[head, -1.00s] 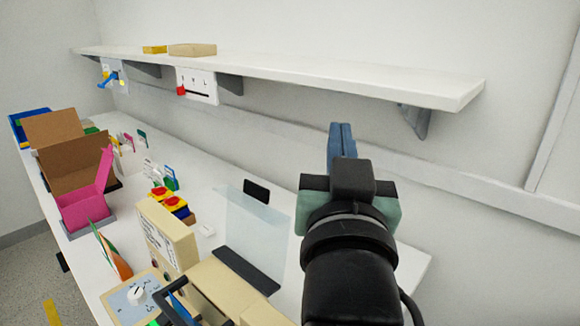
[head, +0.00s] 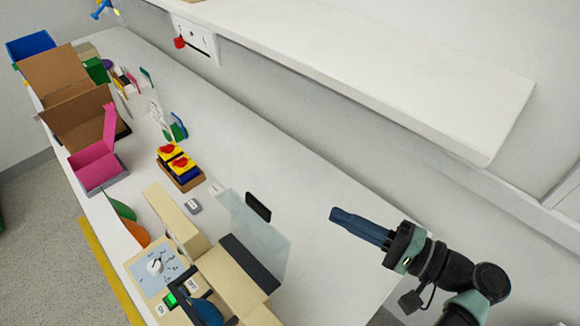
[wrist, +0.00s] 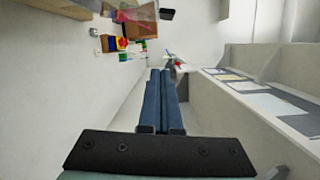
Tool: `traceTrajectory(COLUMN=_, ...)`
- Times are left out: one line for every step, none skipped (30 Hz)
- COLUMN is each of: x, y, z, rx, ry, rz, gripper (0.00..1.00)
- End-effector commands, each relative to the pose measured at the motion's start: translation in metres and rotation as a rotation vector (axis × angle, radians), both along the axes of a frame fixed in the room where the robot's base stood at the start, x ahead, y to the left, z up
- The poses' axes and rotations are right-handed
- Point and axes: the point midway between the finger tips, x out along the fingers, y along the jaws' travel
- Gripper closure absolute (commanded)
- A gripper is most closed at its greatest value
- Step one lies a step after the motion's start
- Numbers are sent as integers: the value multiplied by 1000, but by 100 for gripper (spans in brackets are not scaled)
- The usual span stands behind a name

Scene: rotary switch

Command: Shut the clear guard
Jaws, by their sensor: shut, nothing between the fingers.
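The clear guard (head: 262,240) is a see-through panel raised open. It stands along a dark strip (head: 249,262) on the beige housing, with a dark tab (head: 258,207) at its far edge. The housing's front panel has a white rotary knob (head: 155,267). My gripper (head: 335,213) is to the right of the guard, apart from it, with its blue fingers together and empty, pointing left in the head view. The closed fingers also show in the wrist view (wrist: 161,75); I cannot make out the guard there.
A pink box (head: 92,168) and cardboard box (head: 77,120) stand farther left. A white shelf (head: 400,75) overhangs the back. Bare bench lies behind the guard.

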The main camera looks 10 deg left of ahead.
Motion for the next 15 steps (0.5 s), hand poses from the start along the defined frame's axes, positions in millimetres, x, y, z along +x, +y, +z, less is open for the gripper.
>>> traceTrajectory(x=-2, y=-1, z=2, rx=23, ry=0, rz=3, gripper=100)
traceTrajectory(x=-2, y=-1, z=2, rx=31, ry=0, rz=6, gripper=100)
traceTrajectory(x=-2, y=1, z=3, rx=38, ry=0, rz=8, gripper=100)
traceTrajectory(x=-1, y=4, z=4, rx=40, ry=0, rz=9, gripper=100)
traceTrajectory(x=0, y=7, z=4, rx=40, ry=0, rz=10, gripper=100)
traceTrajectory(x=1, y=12, z=5, rx=39, ry=1, rz=12, gripper=100)
traceTrajectory(x=3, y=16, z=5, rx=39, ry=1, rz=11, gripper=100)
traceTrajectory(x=4, y=21, z=6, rx=38, ry=1, rz=11, gripper=100)
traceTrajectory(x=7, y=29, z=7, rx=37, ry=1, rz=13, gripper=100)
traceTrajectory(x=9, y=35, z=7, rx=37, ry=0, rz=13, gripper=100)
traceTrajectory(x=12, y=41, z=8, rx=37, ry=0, rz=13, gripper=100)
traceTrajectory(x=14, y=50, z=8, rx=36, ry=1, rz=14, gripper=100)
traceTrajectory(x=17, y=56, z=8, rx=36, ry=2, rz=13, gripper=100)
traceTrajectory(x=19, y=62, z=9, rx=36, ry=1, rz=14, gripper=100)
traceTrajectory(x=22, y=71, z=9, rx=36, ry=2, rz=13, gripper=100)
